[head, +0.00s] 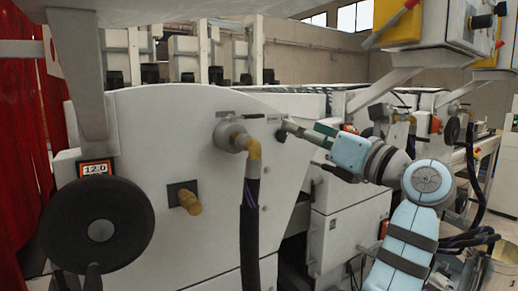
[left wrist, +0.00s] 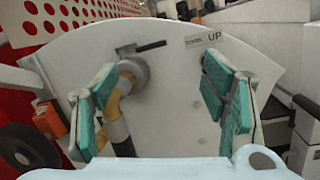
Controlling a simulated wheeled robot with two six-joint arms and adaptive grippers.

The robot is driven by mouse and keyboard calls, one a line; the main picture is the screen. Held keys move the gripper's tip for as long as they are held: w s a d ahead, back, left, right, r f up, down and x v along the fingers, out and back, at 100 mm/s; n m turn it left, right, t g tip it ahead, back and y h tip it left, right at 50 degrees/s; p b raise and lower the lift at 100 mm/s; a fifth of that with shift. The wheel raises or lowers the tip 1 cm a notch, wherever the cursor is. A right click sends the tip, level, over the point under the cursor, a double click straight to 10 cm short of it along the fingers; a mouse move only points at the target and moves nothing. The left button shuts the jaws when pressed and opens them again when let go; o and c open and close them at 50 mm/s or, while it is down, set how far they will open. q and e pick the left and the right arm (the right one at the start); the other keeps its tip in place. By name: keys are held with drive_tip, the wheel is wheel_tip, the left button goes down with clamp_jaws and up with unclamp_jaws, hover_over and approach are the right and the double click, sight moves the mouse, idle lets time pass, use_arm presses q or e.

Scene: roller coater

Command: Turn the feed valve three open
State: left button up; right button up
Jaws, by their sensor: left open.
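A grey round valve (head: 232,135) with a short black lever (head: 253,116) sits on the white machine panel. The lever lies about level and points right. A yellow elbow and dark hose hang from the valve. The left wrist view also shows the valve (left wrist: 134,74) and lever (left wrist: 152,46). I cannot read a number on it. My left gripper (head: 308,148) is open and empty, right of the valve in the head view. In the left wrist view its green-padded fingers (left wrist: 158,78) are apart, the left one overlapping the valve's left side. My right gripper is out of view.
A black handwheel (head: 98,225) with an orange "12.0" display (head: 97,169) stands at the left. A brass knob (head: 188,201) sticks out of the panel. An "UP" label (left wrist: 208,38) is right of the lever.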

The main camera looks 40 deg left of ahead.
use_arm(q)
drive_tip(key=s+d+r+n+h, duration=0.1)
drive_tip(key=s+r+n+h, duration=0.1)
drive_tip(key=s, duration=0.2)
drive_tip(key=p, duration=1.5)
approach(255, 116)
drive_tip(key=shift+t, duration=0.4)
drive_tip(key=x, duration=0.8)
drive_tip(key=shift+s+a+f, duration=0.1)
drive_tip(key=shift+a, duration=0.3)
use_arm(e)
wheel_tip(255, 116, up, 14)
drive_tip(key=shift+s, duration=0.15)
use_arm(q)
drive_tip(key=shift+d, duration=0.1)
drive_tip(key=shift+c, duration=0.3)
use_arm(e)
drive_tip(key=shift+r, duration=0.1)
